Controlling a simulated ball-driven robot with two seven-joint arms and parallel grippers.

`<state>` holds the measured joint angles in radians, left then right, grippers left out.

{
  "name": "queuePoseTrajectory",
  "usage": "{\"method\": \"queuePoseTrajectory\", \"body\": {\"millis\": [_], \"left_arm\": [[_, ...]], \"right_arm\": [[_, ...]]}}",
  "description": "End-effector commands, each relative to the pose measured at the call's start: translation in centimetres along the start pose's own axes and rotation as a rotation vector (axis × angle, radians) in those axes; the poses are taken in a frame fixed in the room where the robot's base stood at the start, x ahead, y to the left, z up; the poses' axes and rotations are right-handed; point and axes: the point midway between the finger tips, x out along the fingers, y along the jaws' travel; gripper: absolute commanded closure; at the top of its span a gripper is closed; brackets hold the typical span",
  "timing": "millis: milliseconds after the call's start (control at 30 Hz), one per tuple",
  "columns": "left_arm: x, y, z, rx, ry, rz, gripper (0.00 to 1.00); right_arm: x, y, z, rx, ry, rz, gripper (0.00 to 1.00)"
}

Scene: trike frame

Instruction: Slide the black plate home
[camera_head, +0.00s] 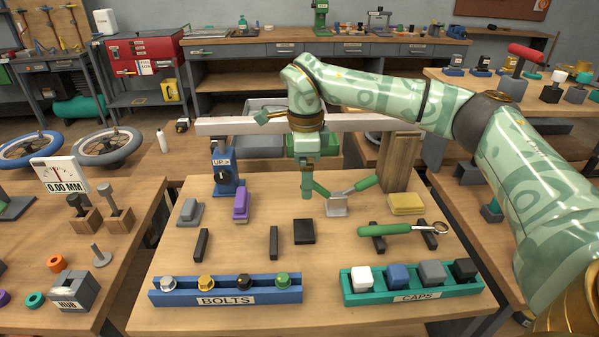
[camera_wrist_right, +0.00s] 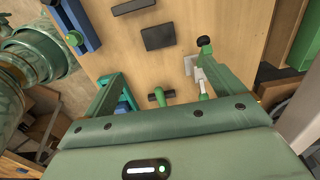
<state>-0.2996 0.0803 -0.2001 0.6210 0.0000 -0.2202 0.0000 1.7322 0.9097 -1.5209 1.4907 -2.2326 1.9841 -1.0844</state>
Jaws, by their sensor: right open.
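The black plate (camera_head: 304,231) is a small dark square lying flat near the middle of the front table, between a dark bar (camera_head: 273,243) and the tool rests. It also shows in the right wrist view (camera_wrist_right: 158,36), with nothing gripping it. My right gripper (camera_head: 306,187) points down above the table, behind the plate and apart from it. It is open. Beside it stands a grey block (camera_head: 337,206) with green levers (camera_head: 366,183). My left gripper is not in view.
A blue bolts tray (camera_head: 225,297) and a teal caps tray (camera_head: 412,290) line the front edge. A green-handled ring tool (camera_head: 390,230) lies on black rests to the right. A purple block (camera_head: 241,206) and a blue UP stand (camera_head: 224,172) are on the left. Bare wood surrounds the plate.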

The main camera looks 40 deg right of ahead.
Motion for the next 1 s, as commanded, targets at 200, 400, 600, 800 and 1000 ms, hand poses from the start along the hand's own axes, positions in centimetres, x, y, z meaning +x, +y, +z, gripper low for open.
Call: {"method": "queuePoseTrajectory", "body": {"millis": [200,400,600,800,1000], "left_arm": [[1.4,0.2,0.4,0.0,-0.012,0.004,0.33],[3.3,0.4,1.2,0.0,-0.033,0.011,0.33],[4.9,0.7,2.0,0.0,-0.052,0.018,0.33],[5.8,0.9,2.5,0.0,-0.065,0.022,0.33],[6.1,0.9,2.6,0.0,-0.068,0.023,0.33]], "right_arm": [[3.5,0.1,0.1,-0.012,0.002,0.008,0.06],[8.4,0.1,0.1,-0.01,0.002,0.009,0.06],[12.9,0.1,0.1,-0.011,0.001,0.008,0.06],[15.5,0.2,0.1,-0.01,-0.001,0.006,0.06],[16.3,0.2,0.1,-0.01,-0.002,0.003,0.06]]}}
